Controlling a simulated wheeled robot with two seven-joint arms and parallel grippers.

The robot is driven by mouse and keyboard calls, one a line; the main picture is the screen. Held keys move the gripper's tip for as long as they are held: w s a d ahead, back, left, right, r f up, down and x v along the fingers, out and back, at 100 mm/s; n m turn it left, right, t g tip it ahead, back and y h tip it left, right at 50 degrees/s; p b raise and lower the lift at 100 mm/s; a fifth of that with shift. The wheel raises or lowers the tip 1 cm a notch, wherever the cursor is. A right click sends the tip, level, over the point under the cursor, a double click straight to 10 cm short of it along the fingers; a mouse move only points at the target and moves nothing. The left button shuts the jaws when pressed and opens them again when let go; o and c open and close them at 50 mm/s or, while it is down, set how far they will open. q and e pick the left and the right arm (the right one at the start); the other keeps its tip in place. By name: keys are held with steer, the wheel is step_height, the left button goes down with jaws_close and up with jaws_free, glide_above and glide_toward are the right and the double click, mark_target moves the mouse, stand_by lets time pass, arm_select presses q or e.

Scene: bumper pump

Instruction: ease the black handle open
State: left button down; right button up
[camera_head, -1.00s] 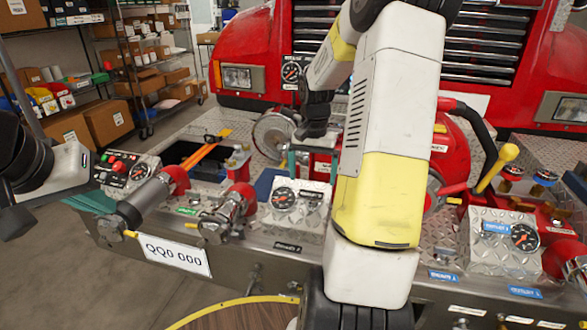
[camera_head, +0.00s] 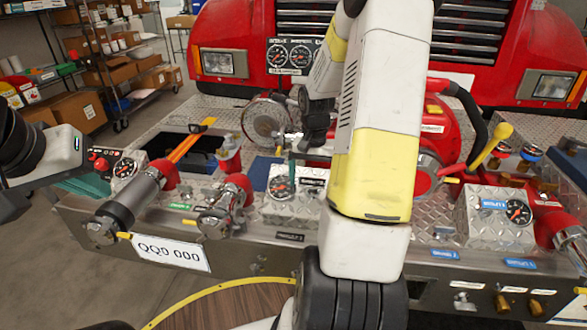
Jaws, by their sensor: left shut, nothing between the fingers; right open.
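A black curved bar (camera_head: 467,112) arches over the red reel housing at the right of centre; I cannot tell for sure that it is the black handle. A yellow-knobbed lever (camera_head: 491,146) stands beside it. My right arm crosses the middle of the view and hides part of the panel. My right gripper (camera_head: 314,138) is dark, small and partly hidden behind the arm, near the fittings at centre; it is open, with nothing seen in it. My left gripper (camera_head: 14,207) is at the left edge, partly cut off, shut and empty, away from the panel.
The red truck front (camera_head: 225,35) stands behind. Shelves (camera_head: 110,75) stand at the back left. Floor is clear at lower left.

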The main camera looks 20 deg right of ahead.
steer(key=shift+f, duration=0.3)
jaws_close()
steer(key=r, duration=0.1)
steer(key=s+r, duration=0.1)
steer(key=r, duration=0.1)
steer(key=s+a+r, duration=0.1)
steer(key=shift+a+r, duration=0.1)
steer(key=shift+r, duration=0.05)
jaws_free()
